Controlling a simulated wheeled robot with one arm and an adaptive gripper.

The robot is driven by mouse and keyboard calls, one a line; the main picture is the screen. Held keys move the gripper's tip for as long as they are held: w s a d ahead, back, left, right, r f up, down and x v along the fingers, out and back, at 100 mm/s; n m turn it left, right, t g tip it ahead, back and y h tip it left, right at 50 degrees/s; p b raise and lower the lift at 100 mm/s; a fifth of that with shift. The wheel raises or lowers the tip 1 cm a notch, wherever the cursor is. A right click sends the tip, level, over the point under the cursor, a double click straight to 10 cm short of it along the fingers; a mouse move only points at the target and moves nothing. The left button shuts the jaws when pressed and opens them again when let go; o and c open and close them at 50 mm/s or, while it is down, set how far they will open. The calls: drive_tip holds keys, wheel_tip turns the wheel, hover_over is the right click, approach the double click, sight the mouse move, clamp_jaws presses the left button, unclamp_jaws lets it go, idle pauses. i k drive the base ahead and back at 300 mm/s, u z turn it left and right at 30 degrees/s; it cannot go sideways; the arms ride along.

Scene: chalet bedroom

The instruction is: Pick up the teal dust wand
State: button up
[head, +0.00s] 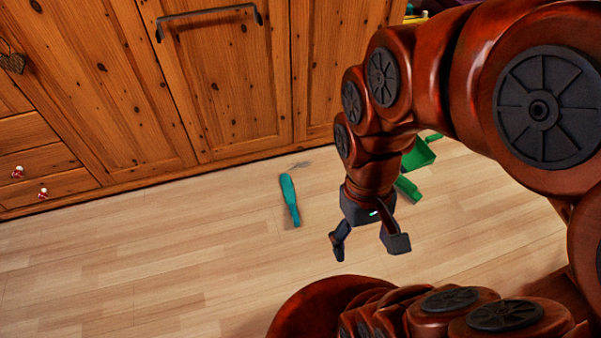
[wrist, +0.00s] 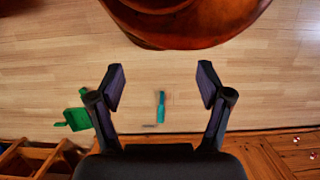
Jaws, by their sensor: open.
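The teal dust wand (head: 290,200) lies flat on the light wood floor in front of the wooden cabinet, its wider end toward the cabinet. My gripper (head: 368,243) is open and empty, pointing down, to the right of the wand in the head view. In the wrist view, the wand (wrist: 161,107) shows small in the gap between the two open fingers (wrist: 161,82), apart from both. The whole wand is visible in the head view.
A green dustpan (head: 418,155) and a green piece (head: 408,187) lie on the floor, partly behind my arm. A small grey smudge (head: 300,165) is near the wand. The wooden cabinet (head: 235,90) borders the floor at the back. Floor left of the wand is clear.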

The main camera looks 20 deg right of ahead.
sight(287, 182)
drive_tip(key=u, duration=1.65)
drive_tip(key=i, duration=1.35)
drive_tip(key=z, duration=1.6)
